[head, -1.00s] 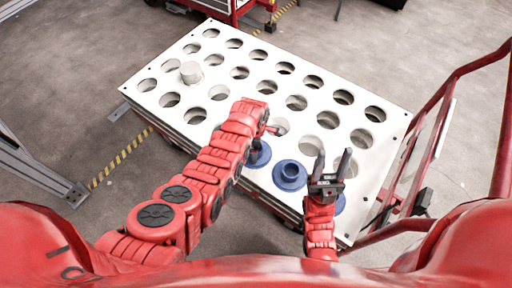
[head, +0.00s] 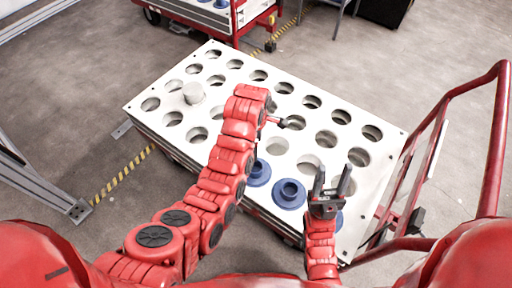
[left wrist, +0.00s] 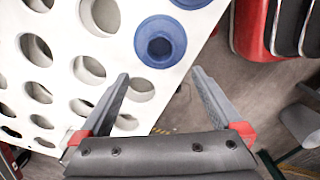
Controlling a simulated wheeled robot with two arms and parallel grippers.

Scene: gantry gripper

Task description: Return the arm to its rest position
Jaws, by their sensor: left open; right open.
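My left arm (head: 222,165) reaches in from the left over the white perforated table (head: 150,121). Its gripper is mostly hidden behind the arm in the head view. In the left wrist view the left gripper (left wrist: 160,77) is open, with nothing between its fingers. A blue flanged part (left wrist: 161,42) lies just beyond those fingertips. My right gripper (head: 332,172) is open and empty, its fingers pointing up in the picture, near the table's front right. A blue flanged part (head: 289,193) sits beside it to the left.
Another blue part (head: 259,173) sits beside the left arm, and one is partly hidden behind the right gripper. A red rail (head: 495,130) rises at the right. A red cart (head: 240,18) stands behind.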

